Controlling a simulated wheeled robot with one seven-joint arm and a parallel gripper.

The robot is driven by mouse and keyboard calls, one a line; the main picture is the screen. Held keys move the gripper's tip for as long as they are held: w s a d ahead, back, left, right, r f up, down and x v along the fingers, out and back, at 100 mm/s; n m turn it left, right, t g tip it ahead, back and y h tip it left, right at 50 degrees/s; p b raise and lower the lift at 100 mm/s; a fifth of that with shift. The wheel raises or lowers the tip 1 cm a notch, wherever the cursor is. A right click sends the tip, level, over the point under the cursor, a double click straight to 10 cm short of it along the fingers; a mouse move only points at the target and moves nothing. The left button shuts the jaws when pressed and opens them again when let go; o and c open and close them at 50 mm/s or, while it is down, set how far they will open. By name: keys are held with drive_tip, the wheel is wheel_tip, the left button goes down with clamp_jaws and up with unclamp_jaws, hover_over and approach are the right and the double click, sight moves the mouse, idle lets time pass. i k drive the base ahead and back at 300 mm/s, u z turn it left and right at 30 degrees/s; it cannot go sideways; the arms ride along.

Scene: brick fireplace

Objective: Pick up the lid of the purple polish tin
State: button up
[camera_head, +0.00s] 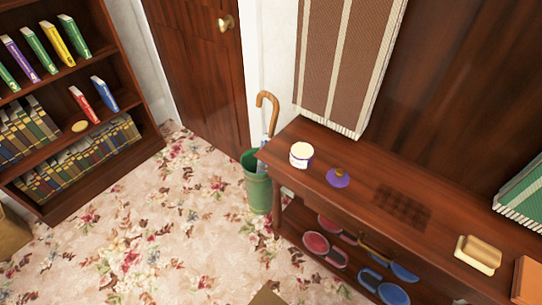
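The polish tin (301,157) stands upright near the left end of the wooden bench top. It is whitish with a purple band, and its top looks cream-coloured and uncovered. The purple lid (338,180), with a small brown-gold knob on top, lies on the bench just right of the tin and apart from it. My gripper is not in view.
The bench (365,172) has a dark grid patch (402,207), a brush-like block (478,254) and an orange-brown block (527,280) further right. Shoes (316,243) sit on its lower shelf. A green umbrella bin (258,185) stands at its left end. Carpet in front is mostly free.

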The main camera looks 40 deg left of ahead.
sight(337, 177)
drive_tip(key=u, duration=1.4)
